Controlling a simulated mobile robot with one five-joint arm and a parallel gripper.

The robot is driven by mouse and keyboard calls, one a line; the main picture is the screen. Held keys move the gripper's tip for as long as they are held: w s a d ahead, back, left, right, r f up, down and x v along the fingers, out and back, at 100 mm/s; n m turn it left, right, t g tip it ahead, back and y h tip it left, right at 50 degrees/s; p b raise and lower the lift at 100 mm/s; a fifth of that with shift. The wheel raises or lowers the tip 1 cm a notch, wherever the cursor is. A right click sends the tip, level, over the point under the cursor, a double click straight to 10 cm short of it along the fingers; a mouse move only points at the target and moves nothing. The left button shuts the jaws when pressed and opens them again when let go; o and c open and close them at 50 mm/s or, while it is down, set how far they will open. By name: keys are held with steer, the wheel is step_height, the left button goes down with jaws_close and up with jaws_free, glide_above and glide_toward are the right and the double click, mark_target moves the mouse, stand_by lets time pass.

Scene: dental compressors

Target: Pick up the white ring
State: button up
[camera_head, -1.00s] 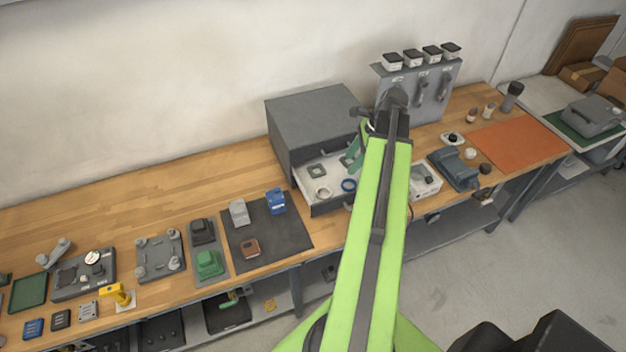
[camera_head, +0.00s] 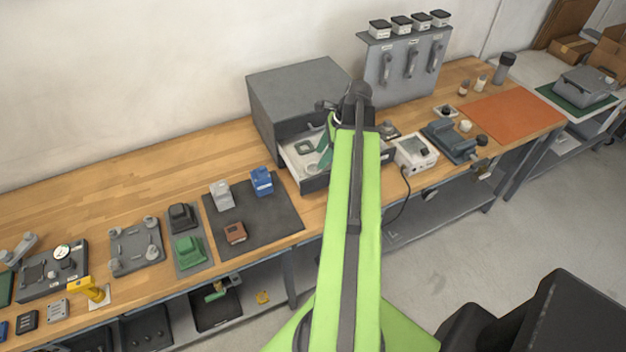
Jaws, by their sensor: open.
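The white ring (camera_head: 312,169) lies in the open drawer (camera_head: 314,185) of the grey cabinet, near the drawer's front. It is small and pale against the light drawer floor. My gripper (camera_head: 326,152) is over the drawer, just above and right of the ring in the picture. It is open, but my arm hides part of it. I cannot tell its height above the ring; nothing shows between its fingers.
The grey cabinet (camera_head: 300,85) stands behind the drawer. A square grey part (camera_head: 304,147) lies in the drawer. A white meter box (camera_head: 415,153) stands to the right. A dark mat (camera_head: 270,220) with several small blocks lies to the left.

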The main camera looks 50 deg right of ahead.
mark_target(311, 171)
steer(key=shift+f, duration=0.1)
steer(key=b+x, duration=0.4)
steer(key=x, duration=0.1)
steer(key=shift+f+b, duration=0.15)
steer(key=shift+b, duration=0.2)
steer(key=shift+w+a, duration=0.1)
steer(key=c, duration=0.9)
steer(key=shift+o, duration=0.2)
